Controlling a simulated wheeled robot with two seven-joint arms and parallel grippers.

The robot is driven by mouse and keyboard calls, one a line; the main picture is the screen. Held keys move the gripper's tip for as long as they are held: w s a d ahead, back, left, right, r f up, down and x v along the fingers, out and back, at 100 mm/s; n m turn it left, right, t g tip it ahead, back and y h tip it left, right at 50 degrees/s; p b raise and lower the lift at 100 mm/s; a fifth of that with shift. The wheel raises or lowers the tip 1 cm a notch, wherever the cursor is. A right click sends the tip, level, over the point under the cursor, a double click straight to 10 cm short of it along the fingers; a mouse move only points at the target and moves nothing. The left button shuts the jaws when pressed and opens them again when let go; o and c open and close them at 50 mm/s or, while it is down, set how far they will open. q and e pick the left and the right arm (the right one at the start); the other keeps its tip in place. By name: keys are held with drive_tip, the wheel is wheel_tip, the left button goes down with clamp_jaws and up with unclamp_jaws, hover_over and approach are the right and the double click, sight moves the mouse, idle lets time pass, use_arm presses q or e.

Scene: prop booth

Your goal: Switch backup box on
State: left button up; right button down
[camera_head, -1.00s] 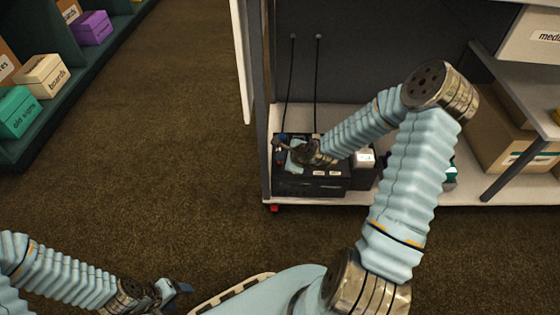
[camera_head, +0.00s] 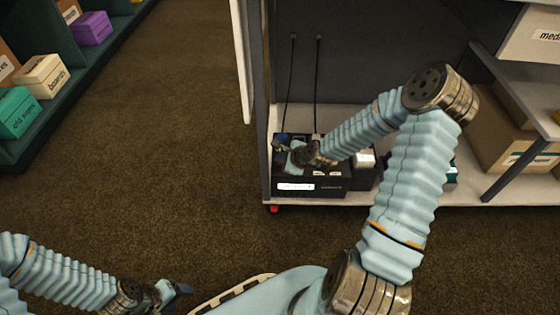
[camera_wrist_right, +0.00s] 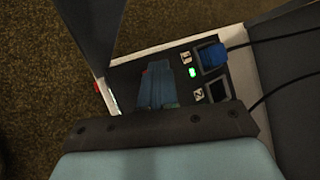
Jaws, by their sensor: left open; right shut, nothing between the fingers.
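The backup box (camera_head: 332,187) is a black box on the low shelf of the rack. A bright white strip (camera_head: 296,187) is lit on its front. In the right wrist view, its top (camera_wrist_right: 180,62) has sockets marked 1 and 2, with a blue plug (camera_wrist_right: 210,55) in socket 1 and a green light (camera_wrist_right: 192,72). My right gripper (camera_head: 286,147) is shut and empty over the box's top; its fingers (camera_wrist_right: 157,84) hide part of it, and contact is unclear. My left gripper (camera_head: 180,291) is open, low over the floor, far from the box.
Two black cables (camera_head: 317,85) run down the rack's back panel to the box. A white item (camera_head: 364,159) stands right of it. The rack's upright post (camera_head: 262,110) is close on the left. Open carpet (camera_head: 170,170) lies left of the rack.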

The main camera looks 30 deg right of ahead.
drive_tip(key=shift+r, duration=0.2)
wheel_tip(320, 180, up, 6)
drive_tip(key=p, duration=0.5)
drive_tip(key=shift+r, duration=0.1)
idle(0.4)
